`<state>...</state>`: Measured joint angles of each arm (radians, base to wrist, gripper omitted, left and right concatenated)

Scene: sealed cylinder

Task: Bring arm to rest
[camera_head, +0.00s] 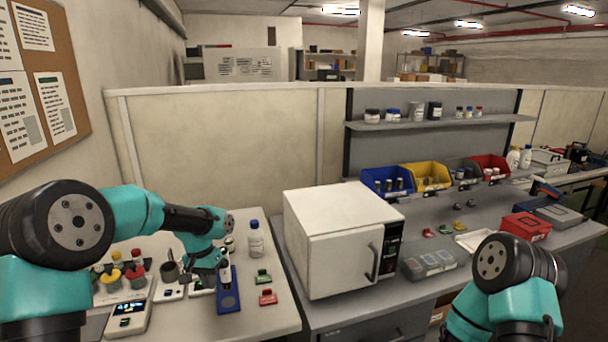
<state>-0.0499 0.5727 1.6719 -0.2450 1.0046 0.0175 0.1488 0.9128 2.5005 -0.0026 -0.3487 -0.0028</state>
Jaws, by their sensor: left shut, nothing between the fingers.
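My left arm (140,210) reaches in from the left over the white bench. Its gripper (208,277) is small and dark in the picture, pointing down just left of a blue stand (229,297). It is shut, with nothing held. A small cylinder (225,273) stands upright at the blue stand, close beside the gripper; I cannot tell whether they touch. My right arm (505,280) shows only its upper part at the lower right; its gripper is out of view.
A white oven-like box (335,240) stands right of the left bench. A blue-capped bottle (256,240), a green clip (263,277), a red clip (268,297) and a scale (128,316) crowd the bench around the left gripper. A grey case (428,262) lies right of the box.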

